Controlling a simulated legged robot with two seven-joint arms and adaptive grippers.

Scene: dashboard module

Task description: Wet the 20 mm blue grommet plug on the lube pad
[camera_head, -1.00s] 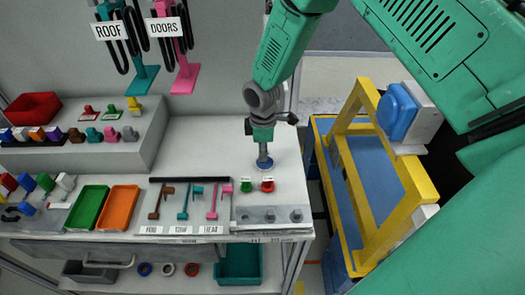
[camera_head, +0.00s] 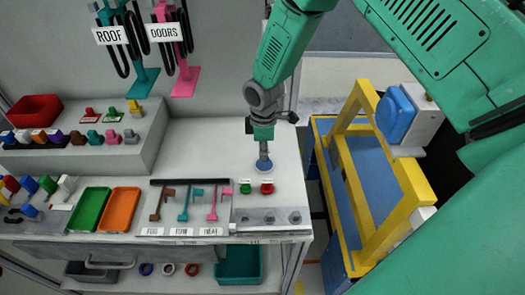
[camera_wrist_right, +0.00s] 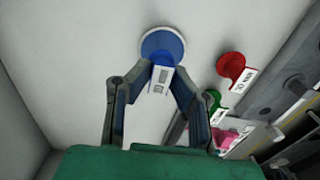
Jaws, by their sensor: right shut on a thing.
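My right gripper (camera_head: 264,152) points down over the right part of the white bench. In the right wrist view the right gripper (camera_wrist_right: 160,76) is shut on the blue grommet plug (camera_wrist_right: 161,66), which carries a white printed label between the fingertips. A round blue pad with a pale rim (camera_wrist_right: 162,42) lies just beyond the plug; this lube pad also shows in the head view (camera_head: 264,167) under the fingertips. The plug overlaps the pad in the wrist view; I cannot tell whether they touch. My left gripper is not in view.
A green plug (camera_head: 245,188) and a red plug (camera_head: 267,188) stand near the pad, in front of it. A grey block with several holes (camera_head: 262,220) lies at the bench's front edge. A yellow frame (camera_head: 375,195) stands to the right. The bench left of the pad is clear.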

